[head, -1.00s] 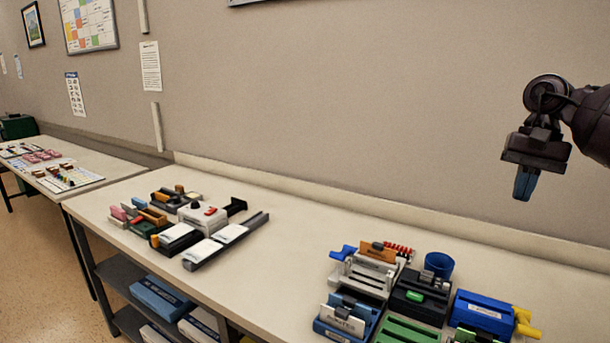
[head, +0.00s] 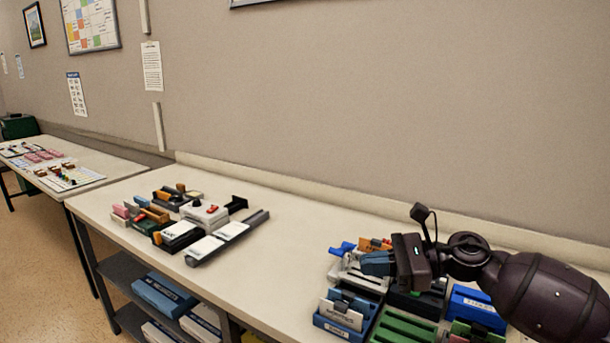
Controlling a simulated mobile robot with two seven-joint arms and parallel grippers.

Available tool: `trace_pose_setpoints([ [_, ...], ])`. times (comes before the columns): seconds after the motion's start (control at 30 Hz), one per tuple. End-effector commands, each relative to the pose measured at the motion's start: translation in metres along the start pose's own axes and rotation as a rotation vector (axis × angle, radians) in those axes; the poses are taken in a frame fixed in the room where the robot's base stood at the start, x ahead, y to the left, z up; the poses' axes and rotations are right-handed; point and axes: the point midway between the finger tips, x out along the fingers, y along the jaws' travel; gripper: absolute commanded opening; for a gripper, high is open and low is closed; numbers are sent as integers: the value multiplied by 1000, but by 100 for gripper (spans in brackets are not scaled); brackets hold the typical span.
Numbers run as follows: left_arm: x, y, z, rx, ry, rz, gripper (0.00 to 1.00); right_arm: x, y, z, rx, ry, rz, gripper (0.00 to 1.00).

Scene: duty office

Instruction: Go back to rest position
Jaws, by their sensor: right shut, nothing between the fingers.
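My right gripper (head: 378,263) shows in the head view, coming in from the right. Its blue fingers are together with nothing between them and point to the left. It is in front of the right-hand group of desk items and hides part of them. From this view I cannot tell how far above them it is. My left gripper is not in view.
The long table (head: 290,215) carries a blue holder (head: 345,315), a green slotted tray (head: 403,327) and a blue box (head: 476,308) near my right arm. A white device (head: 205,212) stands among items further left. Bare tabletop separates the groups.

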Motion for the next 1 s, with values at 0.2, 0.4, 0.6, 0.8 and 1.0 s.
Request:
trace_pose_setpoints([
  [0.2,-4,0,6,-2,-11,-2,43,16,14,1,456,-303,-273,0],
  [0.4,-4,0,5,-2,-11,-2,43,0,20,-15,917,-576,-520,0],
  [0.6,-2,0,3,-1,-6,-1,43,-35,38,-52,1387,-853,-771,0],
  [0.8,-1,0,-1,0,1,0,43,-75,80,-102,1842,-1143,-1036,0],
  [1.0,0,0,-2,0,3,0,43,-112,150,-151,2249,-1456,-1335,0],
])
